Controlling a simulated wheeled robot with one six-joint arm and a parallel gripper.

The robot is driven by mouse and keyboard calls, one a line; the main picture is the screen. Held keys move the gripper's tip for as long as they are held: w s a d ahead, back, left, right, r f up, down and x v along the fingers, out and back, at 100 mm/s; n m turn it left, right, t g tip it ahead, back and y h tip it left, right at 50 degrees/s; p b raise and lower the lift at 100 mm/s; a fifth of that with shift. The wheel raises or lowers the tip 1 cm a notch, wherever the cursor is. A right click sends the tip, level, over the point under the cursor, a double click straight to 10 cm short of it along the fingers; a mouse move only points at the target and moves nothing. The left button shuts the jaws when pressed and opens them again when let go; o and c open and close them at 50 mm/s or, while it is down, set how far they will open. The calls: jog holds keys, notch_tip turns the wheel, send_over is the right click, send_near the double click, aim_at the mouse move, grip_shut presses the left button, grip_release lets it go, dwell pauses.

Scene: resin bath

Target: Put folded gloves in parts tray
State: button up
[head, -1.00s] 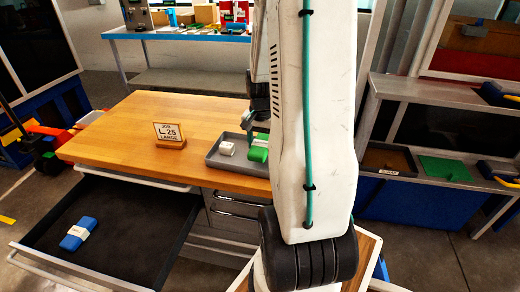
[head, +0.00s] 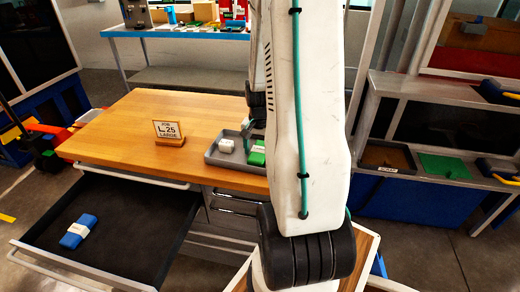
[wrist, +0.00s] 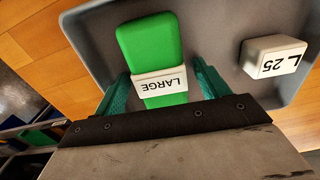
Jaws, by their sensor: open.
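A green folded bundle, likely the gloves, with a white band reading LARGE (wrist: 153,48) lies in the grey parts tray (wrist: 215,25). It also shows in the head view (head: 257,156), partly hidden by my arm. My gripper (wrist: 160,84) is open, with one teal finger on each side of the bundle. Gaps show between the fingers and the bundle. A white block marked L 25 (wrist: 275,56) sits in the same tray, right of the gripper in the wrist view. The tray (head: 212,159) stands on the wooden bench.
A card reading JOB L 25 LARGE (head: 168,131) stands on the wooden bench (head: 125,125). An open drawer (head: 120,230) below holds a blue bundle with a white band (head: 78,231).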

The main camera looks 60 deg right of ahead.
aim_at(260, 150)
notch_tip(260, 150, up, 12)
jog(key=w+a+r+n, duration=0.1)
jog(key=a+r+n, duration=0.2)
jog(key=a+r, duration=0.45)
jog(key=s+a+r+n, duration=0.1)
jog(key=s+a+n, duration=0.2)
jog(key=a, duration=0.4)
jog(key=s+a+r+n, duration=0.2)
jog(key=s+a+n, duration=0.2)
jog(key=a, duration=0.4)
jog(key=s+a+r+n+t, duration=0.1)
jog(key=s+a+n, duration=0.3)
jog(key=a, duration=0.4)
jog(key=shift+s+a+r, duration=0.25)
jog(key=shift+s+r, duration=0.1)
jog(key=shift+s, duration=0.05)
